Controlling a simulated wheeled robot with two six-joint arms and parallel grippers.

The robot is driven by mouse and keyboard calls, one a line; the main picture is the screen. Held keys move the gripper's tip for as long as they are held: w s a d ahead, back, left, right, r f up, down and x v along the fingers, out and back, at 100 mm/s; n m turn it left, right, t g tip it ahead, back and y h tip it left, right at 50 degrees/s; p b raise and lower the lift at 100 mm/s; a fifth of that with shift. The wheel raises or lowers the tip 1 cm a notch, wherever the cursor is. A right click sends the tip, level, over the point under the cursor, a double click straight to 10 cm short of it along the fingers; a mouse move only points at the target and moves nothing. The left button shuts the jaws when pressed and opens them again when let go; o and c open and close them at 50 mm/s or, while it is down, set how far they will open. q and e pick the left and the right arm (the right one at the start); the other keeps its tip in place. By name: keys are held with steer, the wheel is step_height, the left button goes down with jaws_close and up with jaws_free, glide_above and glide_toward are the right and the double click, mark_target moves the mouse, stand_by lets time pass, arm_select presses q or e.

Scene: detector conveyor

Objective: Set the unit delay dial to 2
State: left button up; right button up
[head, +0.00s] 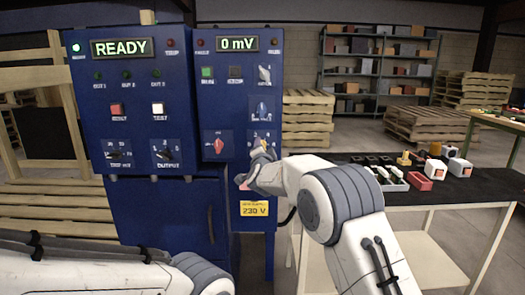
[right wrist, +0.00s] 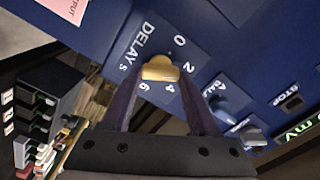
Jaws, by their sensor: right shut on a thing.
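The unit delay dial has a yellow knob (right wrist: 160,69) on the blue panel, with "DELAY s" and the numbers 0, 2, 4 and 6 around it in the right wrist view. The knob's pointing end is too unclear to read. My right gripper (right wrist: 161,76) is shut on this knob, with one dark finger on each side. In the head view my right gripper (head: 262,152) is at the lower right of the right-hand panel and hides most of the dial. My left gripper is out of view; only my left arm shows at the lower left.
A red knob (head: 218,145) sits left of the dial, and a blue knob (head: 262,108) above it. The left panel (head: 135,60) shows READY; the display (head: 237,44) reads 0 mV. A table (head: 440,193) with small parts stands at right.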

steer(key=o, duration=1.4)
steer(key=shift+s, duration=0.1)
steer(key=s+b, duration=0.1)
steer(key=s, duration=0.9)
steer(key=shift+s, duration=0.15)
